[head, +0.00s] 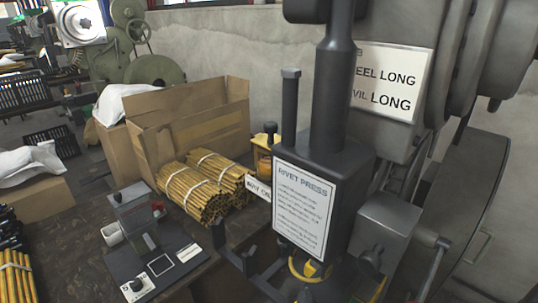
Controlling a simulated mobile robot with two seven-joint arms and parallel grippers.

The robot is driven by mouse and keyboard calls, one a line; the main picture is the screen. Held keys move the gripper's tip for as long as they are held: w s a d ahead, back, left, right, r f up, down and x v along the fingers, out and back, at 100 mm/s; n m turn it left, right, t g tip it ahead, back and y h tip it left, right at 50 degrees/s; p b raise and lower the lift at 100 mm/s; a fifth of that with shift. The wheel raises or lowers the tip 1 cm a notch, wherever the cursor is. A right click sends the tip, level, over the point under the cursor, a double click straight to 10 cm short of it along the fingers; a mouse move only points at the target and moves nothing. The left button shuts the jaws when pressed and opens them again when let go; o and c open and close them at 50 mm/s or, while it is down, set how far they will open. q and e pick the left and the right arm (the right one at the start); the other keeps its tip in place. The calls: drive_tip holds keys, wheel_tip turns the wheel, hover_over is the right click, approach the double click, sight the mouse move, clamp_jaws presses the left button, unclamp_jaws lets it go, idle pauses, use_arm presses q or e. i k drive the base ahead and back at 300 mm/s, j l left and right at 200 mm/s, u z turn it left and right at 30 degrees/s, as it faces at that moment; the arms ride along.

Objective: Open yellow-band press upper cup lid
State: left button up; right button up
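A large dark rivet press (330,130) fills the right half of the head view, with a white "RIVET PRESS" sign (303,210) on its front. A yellow band (310,268) shows low on it, below the sign and partly hidden by the press body. A yellow part (262,157) with a dark knob (270,128) on top stands just left of the press, partly covered by a small white label. I cannot tell whether it is a cup with a lid, or whether any lid is open or closed. Neither of my grippers is in view.
Bundles of yellow rods (200,190) lie on the bench left of the press. An open cardboard box (195,125) stands behind them. A large dark wheel (475,215) is at right.

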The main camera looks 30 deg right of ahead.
sight(266, 140)
drive_tip(key=z, duration=1.2)
